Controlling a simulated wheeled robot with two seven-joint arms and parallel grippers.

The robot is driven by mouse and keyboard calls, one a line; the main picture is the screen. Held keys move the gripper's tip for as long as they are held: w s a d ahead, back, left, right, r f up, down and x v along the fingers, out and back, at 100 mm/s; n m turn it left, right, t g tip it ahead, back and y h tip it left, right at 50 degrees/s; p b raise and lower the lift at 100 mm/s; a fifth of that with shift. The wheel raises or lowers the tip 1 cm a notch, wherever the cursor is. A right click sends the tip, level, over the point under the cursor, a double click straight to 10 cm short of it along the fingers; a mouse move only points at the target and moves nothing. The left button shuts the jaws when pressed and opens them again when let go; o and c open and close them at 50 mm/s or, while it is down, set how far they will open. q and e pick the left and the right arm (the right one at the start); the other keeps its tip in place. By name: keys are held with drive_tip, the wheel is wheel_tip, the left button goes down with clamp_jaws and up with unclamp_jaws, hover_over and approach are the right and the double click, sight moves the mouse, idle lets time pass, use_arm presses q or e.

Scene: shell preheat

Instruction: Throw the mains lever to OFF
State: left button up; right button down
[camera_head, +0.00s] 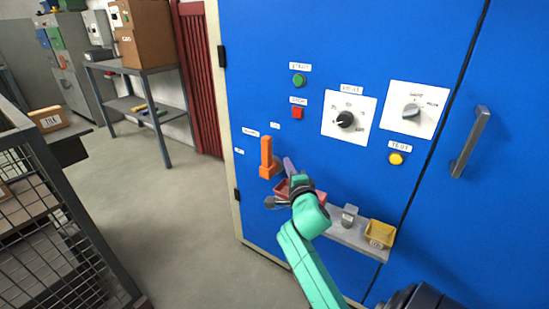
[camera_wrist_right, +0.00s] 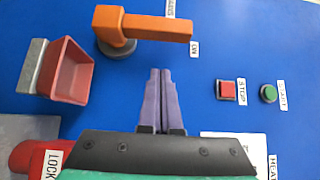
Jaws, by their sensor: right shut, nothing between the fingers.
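The mains lever is an orange handle (camera_head: 266,152) on the blue cabinet front. In the head view it stands upright, its tip near the ON label (camera_head: 275,126); the OFF label (camera_head: 239,151) is to its left. In the right wrist view the lever (camera_wrist_right: 150,24) lies across the top, its free end beside the ON label (camera_wrist_right: 193,48). My right gripper (camera_head: 287,160) is shut and empty, its purple fingers just right of the lever. Its fingertips (camera_wrist_right: 160,71) show below the lever in the right wrist view, apart from it in the picture. My left gripper is not in view.
A red bin (camera_wrist_right: 74,76) is close to the lever, partly hidden by my right arm in the head view. A grey shelf (camera_head: 352,241) holds a yellow bin (camera_head: 380,234). Green (camera_head: 299,80) and red (camera_head: 297,113) buttons and a black knob (camera_head: 345,119) are nearby.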

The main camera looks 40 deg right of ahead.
sight(267, 157)
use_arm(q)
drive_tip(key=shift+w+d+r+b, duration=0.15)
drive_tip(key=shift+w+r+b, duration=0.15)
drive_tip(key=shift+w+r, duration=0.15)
use_arm(e)
drive_tip(key=w, duration=0.6)
drive_tip(key=shift+w, duration=0.15)
drive_tip(key=shift+d, duration=0.1)
